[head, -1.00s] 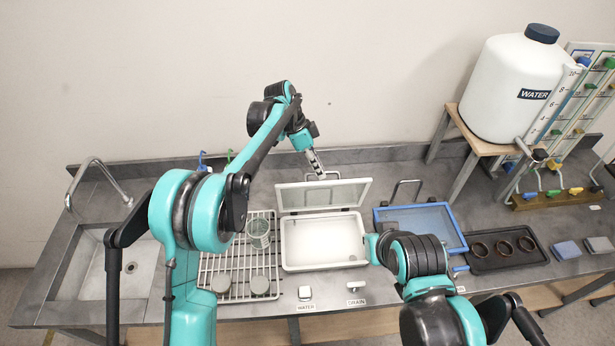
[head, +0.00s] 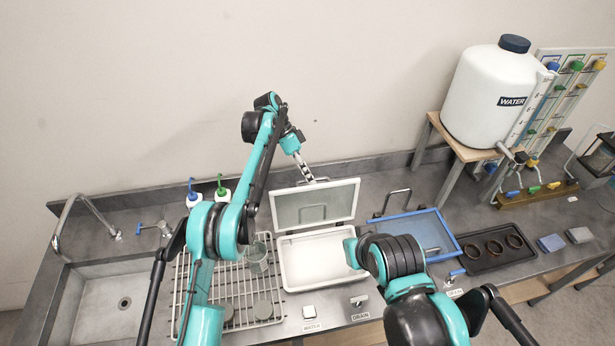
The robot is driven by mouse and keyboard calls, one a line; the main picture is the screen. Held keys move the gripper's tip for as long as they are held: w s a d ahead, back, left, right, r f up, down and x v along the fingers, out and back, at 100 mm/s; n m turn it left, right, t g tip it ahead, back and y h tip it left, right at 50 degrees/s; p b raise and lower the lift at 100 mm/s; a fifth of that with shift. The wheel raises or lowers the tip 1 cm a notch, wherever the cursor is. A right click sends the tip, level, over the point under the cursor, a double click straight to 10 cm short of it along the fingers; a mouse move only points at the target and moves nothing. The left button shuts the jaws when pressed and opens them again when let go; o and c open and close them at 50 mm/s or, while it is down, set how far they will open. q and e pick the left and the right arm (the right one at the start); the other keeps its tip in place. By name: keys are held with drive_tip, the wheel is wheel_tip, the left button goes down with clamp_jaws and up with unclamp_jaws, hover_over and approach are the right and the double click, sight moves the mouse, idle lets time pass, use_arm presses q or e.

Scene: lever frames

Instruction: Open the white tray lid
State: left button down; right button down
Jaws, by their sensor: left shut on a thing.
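The white tray (head: 318,284) stands open on the bench, with its pale inside showing. Its lid (head: 313,222), white-rimmed with a grey see-through panel, stands steeply raised at the tray's back edge. My left gripper (head: 309,176) reaches down behind the lid's top edge. It is shut on the lid's handle, which is mostly hidden behind the rim. My right arm comes in over the tray's right side, and its gripper fingers are hidden.
A wire rack (head: 230,285) with a glass and grey discs is left of the tray. A blue-framed tray (head: 425,238) is to the right, then a black tray (head: 500,252) with rings. A water tank (head: 495,100) stands at the back right. A sink (head: 110,305) lies left.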

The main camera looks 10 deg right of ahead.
use_arm(q)
drive_tip(key=shift+f, duration=0.25)
drive_tip(key=c, duration=1.6)
unclamp_jaws()
drive_tip(key=shift+w, duration=0.15)
drive_tip(key=shift+r, duration=0.15)
drive_tip(key=shift+a, duration=0.1)
